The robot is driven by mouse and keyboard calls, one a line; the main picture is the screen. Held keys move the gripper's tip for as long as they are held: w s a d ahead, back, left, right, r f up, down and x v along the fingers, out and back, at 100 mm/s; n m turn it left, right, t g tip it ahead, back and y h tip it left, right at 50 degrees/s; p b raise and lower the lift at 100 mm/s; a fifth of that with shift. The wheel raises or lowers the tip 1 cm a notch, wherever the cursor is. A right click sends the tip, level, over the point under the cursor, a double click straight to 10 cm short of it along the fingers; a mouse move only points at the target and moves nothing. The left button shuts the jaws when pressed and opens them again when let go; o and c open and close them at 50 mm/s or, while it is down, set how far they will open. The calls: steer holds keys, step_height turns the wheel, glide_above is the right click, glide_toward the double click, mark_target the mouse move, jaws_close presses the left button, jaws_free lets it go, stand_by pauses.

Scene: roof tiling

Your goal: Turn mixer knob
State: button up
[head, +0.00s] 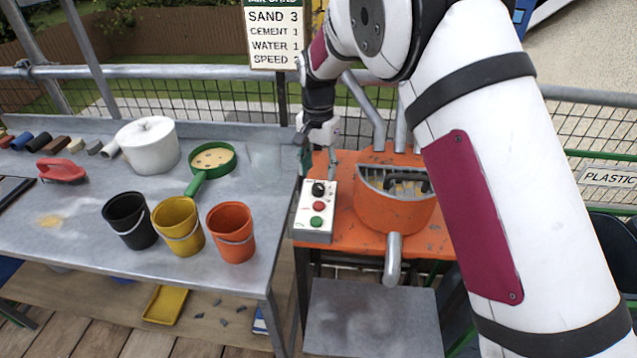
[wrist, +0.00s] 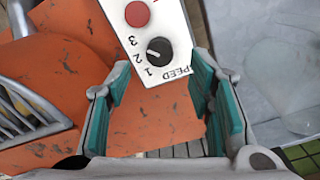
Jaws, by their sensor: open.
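The mixer knob (head: 318,188) is a small black dial at the top of a white control box (head: 313,226), above a red and a green button. In the wrist view the knob (wrist: 159,51) sits beside the numbers 1, 2, 3 and the word SPEED. Its light pointer mark seems to face the 2 side, but it is small. The orange mixer (head: 395,213) stands right of the box. My gripper (head: 306,158) is open and empty just behind the box. In the wrist view its teal-padded fingers (wrist: 162,88) are spread, with the knob between and beyond them, apart from both.
Black, yellow and orange buckets (head: 231,233), a green sieve (head: 212,160) and a white tub (head: 149,146) stand on the grey bench (head: 60,262) at left.

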mark_target(318, 186)
steer(key=shift+f, duration=2.75)
steer(key=shift+c, duration=0.6)
jaws_close()
